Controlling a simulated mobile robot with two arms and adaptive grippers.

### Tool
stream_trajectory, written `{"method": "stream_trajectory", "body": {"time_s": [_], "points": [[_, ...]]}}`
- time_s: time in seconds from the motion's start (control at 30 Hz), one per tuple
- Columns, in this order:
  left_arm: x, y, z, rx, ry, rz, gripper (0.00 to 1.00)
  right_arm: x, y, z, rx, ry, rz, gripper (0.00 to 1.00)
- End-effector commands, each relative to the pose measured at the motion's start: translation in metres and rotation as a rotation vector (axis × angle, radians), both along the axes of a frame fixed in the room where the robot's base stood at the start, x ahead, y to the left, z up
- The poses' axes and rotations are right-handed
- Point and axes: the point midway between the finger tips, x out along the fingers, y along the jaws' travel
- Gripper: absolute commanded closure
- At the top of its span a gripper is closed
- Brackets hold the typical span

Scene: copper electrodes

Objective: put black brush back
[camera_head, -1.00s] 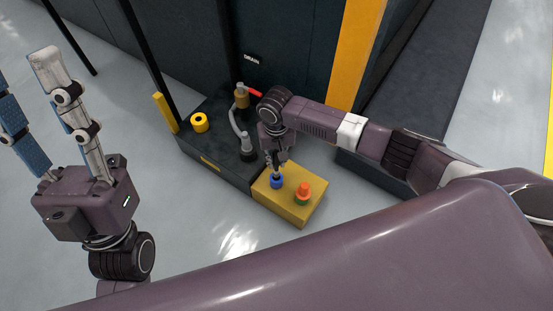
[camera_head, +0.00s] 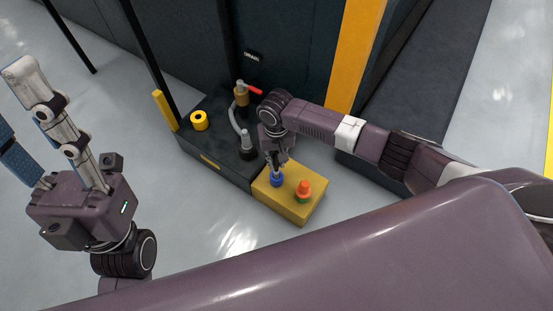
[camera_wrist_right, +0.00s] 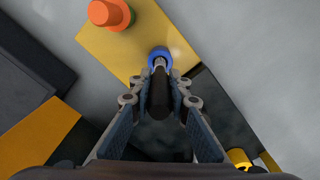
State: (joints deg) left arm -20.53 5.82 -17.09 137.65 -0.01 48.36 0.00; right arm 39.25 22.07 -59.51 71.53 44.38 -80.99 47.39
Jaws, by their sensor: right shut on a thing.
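My right gripper (camera_head: 277,162) is shut on the black brush (camera_wrist_right: 160,98), a dark rod with a grey metal lower part. In the right wrist view the brush lies between the two finger pads (camera_wrist_right: 160,88). Its grey end points into the blue ring holder (camera_wrist_right: 160,55) on the yellow block; I cannot tell how deep it sits. In the head view the fingers are right above the blue holder (camera_head: 277,180) and hide most of the brush. My left gripper (camera_head: 32,125) is at the far left, its fingers wide apart and empty.
The yellow block (camera_head: 283,206) also bears an orange-red piece in a green holder (camera_head: 303,191). The dark box (camera_head: 225,165) beside it carries a yellow ring (camera_head: 200,121), a grey-and-black fitting (camera_head: 247,143) and a red-handled valve (camera_head: 242,95). The floor in front is free.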

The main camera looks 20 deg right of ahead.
Motion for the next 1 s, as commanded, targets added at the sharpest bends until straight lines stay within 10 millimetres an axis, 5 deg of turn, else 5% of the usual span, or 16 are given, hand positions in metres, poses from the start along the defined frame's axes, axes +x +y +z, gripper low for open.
{"method": "stream_trajectory", "body": {"time_s": [0.93, 0.97, 1.0], "points": [[-0.013, 0.004, -0.012, -0.018, -0.061, -0.001, 0.60, 0.000, 0.000, -0.044, 0.000, 0.000, 0.001, 1.00], [-0.013, 0.004, -0.011, -0.018, -0.061, -0.001, 0.60, 0.000, 0.000, -0.043, 0.000, -0.001, 0.001, 0.80], [-0.013, 0.004, -0.011, -0.018, -0.061, -0.001, 0.60, 0.000, 0.000, -0.043, 0.000, -0.001, 0.001, 0.76]]}}
